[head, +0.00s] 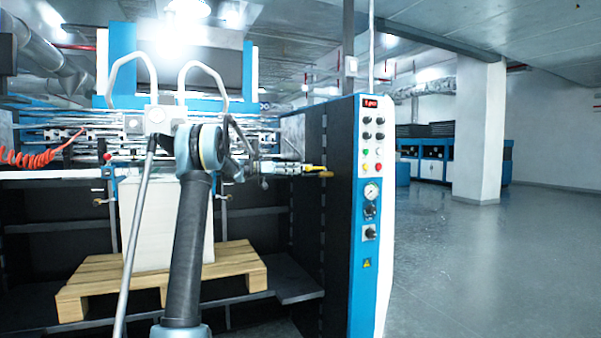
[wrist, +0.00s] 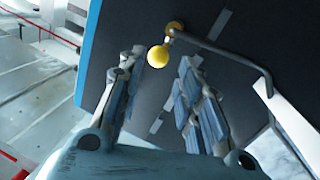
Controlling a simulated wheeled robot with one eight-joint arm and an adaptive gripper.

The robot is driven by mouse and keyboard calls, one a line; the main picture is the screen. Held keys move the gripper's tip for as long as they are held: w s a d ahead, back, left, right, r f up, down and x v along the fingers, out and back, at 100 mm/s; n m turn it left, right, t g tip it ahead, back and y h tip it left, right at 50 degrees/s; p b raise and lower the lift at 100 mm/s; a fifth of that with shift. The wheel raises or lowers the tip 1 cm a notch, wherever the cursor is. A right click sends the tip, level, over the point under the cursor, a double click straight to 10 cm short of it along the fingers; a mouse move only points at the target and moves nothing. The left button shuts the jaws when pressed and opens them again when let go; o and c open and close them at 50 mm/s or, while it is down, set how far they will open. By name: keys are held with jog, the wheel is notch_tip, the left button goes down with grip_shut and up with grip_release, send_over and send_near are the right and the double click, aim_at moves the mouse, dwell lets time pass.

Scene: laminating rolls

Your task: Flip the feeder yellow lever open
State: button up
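The feeder's yellow lever (wrist: 158,56) shows in the wrist view as a yellow ball knob, with a second yellow round part just above it against a dark panel. A bent grey rod runs from there to the right. My gripper (wrist: 163,63) is open, with one finger to the left of the ball and one to the right. The ball appears between or just beyond the fingertips; I cannot tell whether they touch it. In the head view my gripper (head: 312,170) reaches right to the dark inner side of the feeder's panel, where a small yellow-orange part shows; details are too small.
A blue and white control panel (head: 371,200) with buttons and a gauge stands right of my gripper. A white paper stack (head: 150,225) sits on a wooden pallet (head: 225,270) inside the feeder. An orange coiled hose (head: 30,158) hangs at left. Open floor (head: 460,260) lies right.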

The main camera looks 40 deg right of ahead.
jog(key=shift+v, duration=2.4)
